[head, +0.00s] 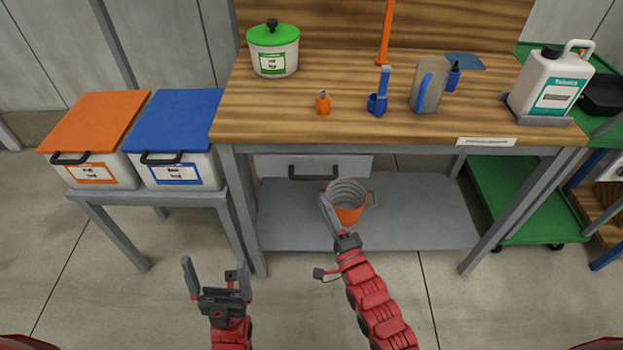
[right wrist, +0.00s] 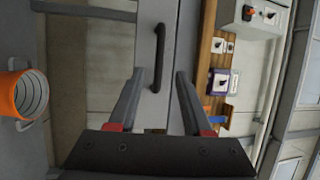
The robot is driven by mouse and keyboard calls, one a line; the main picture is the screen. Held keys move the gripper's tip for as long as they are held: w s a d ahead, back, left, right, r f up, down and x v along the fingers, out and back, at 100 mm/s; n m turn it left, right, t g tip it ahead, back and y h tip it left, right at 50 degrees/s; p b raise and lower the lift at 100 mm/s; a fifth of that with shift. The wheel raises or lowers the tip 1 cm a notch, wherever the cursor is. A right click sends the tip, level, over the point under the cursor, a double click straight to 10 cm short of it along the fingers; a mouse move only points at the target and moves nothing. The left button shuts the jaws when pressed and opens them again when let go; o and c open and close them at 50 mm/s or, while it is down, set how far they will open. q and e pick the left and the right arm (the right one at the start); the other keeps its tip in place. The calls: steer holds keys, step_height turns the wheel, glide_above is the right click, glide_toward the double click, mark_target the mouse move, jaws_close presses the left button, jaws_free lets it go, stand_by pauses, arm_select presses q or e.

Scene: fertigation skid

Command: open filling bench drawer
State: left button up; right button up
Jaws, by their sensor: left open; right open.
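The filling bench drawer (head: 348,163) has a pale grey front under the left part of the wooden bench top and looks shut. Its black bar handle (head: 313,172) is clear in the head view. In the right wrist view the handle (right wrist: 158,57) appears upright, ahead of and between my fingertips. My right gripper (head: 333,215) is open and empty, in front of and below the drawer, apart from the handle; it also shows in the right wrist view (right wrist: 159,78). My left gripper (head: 215,268) is open and empty over the floor, left of the bench.
An orange bucket (head: 349,212) stands on the grey lower shelf (head: 425,215), close behind my right gripper. A side table with an orange-lidded bin (head: 90,123) and a blue-lidded bin (head: 183,117) is at left. Bench legs (head: 242,210) flank the shelf. The floor in front is clear.

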mark_target(311, 176)
steer(key=x, duration=1)
steer(key=shift+w+a, duration=0.1)
steer(key=shift+w, duration=0.15)
jaws_close()
stand_by(0.9)
